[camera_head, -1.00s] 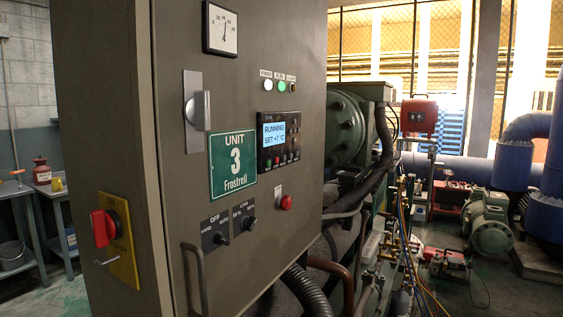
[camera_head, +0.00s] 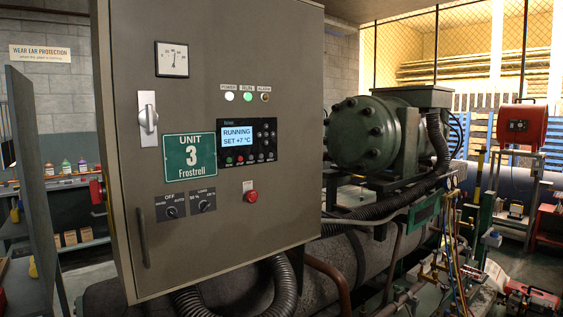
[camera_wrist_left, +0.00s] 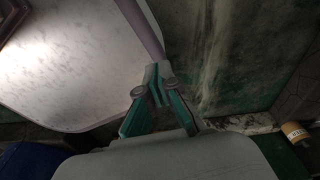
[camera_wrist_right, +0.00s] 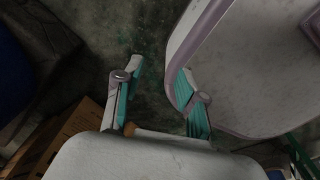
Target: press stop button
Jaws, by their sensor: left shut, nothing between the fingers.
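The grey control cabinet faces me in the head view. A red round push button (camera_head: 251,196) sits on its door under a small white label too small to read. I cannot read which is marked stop. The green RUN lamp (camera_head: 248,96) is lit. Neither gripper shows in the head view. In the left wrist view my left gripper (camera_wrist_left: 153,76) is shut and empty. In the right wrist view my right gripper (camera_wrist_right: 158,72) is open and empty.
The cabinet door has a handle (camera_head: 143,238), a latch (camera_head: 148,118) and two rotary switches (camera_head: 171,211). A green compressor (camera_head: 362,133) with black hoses stands to the right. Gauge hoses and a red machine (camera_head: 528,300) are at lower right. A shelf with bottles (camera_head: 66,167) is at left.

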